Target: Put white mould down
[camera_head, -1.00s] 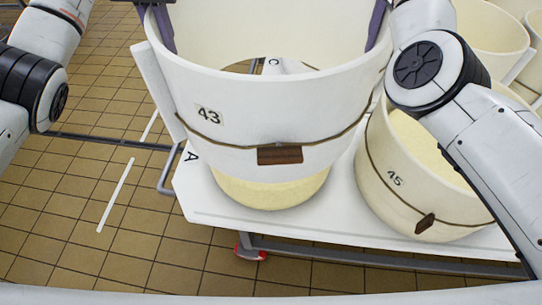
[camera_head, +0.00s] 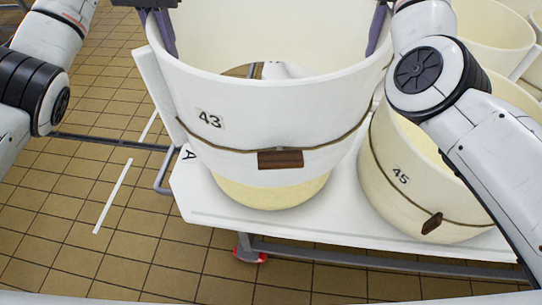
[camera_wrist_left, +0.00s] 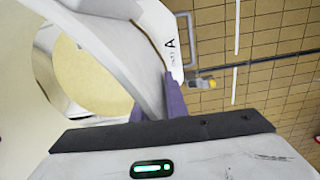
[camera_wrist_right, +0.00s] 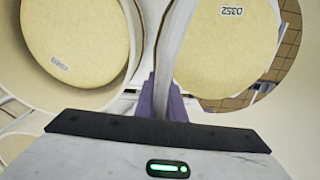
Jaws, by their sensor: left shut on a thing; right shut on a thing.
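The white mould numbered 43 (camera_head: 240,112) is a wide open ring with a brown strap and a brown block on its front. My left gripper (camera_head: 163,30) is shut on its left rim; the purple fingers also show in the left wrist view (camera_wrist_left: 172,103). My right gripper (camera_head: 378,28) is shut on its right rim, also in the right wrist view (camera_wrist_right: 165,100). A pale yellow cheese (camera_head: 270,195) stands on the white table top (camera_head: 225,213) and shows below the mould's lower edge. Whether the mould encircles the cheese's top is unclear.
A cream mould numbered 45 (camera_head: 385,155) stands close on the right with cheese inside, partly behind my right arm. More moulds (camera_head: 490,25) stand at the back right. The table has a grey side handle (camera_head: 165,175) and a red caster (camera_head: 250,250). Tiled floor lies open to the left.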

